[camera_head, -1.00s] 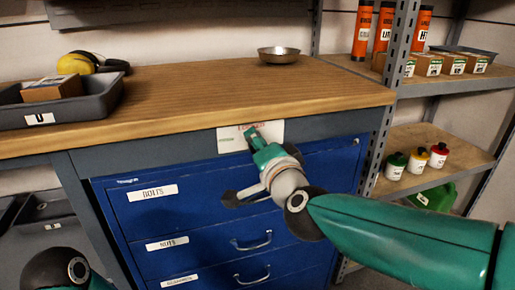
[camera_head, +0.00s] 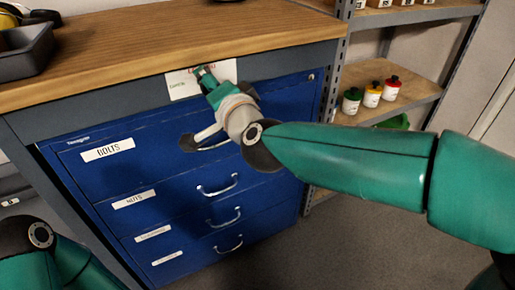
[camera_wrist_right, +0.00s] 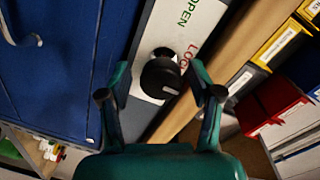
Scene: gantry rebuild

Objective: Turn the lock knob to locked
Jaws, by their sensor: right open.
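The lock knob (camera_wrist_right: 160,76) is black and round and sits on a white plate (camera_wrist_right: 187,28) with green OPEN and red lettering that starts LOC. The plate also shows in the head view (camera_head: 184,86), on the bench front above the blue drawers; the knob is hidden there. My right gripper (camera_wrist_right: 160,68) is open, with one finger on each side of the knob. Gaps show between fingers and knob, though contact cannot be told for certain. In the head view the right gripper (camera_head: 205,76) points at the plate. Only part of my left arm shows; its gripper is out of view.
The blue drawer chest (camera_head: 120,185) has several handles standing out below the right gripper. The wooden bench top (camera_head: 150,50) overhangs the plate. A metal shelf (camera_head: 405,85) with small bottles stands to the right. A grey tray (camera_head: 25,50) sits at the bench's left end.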

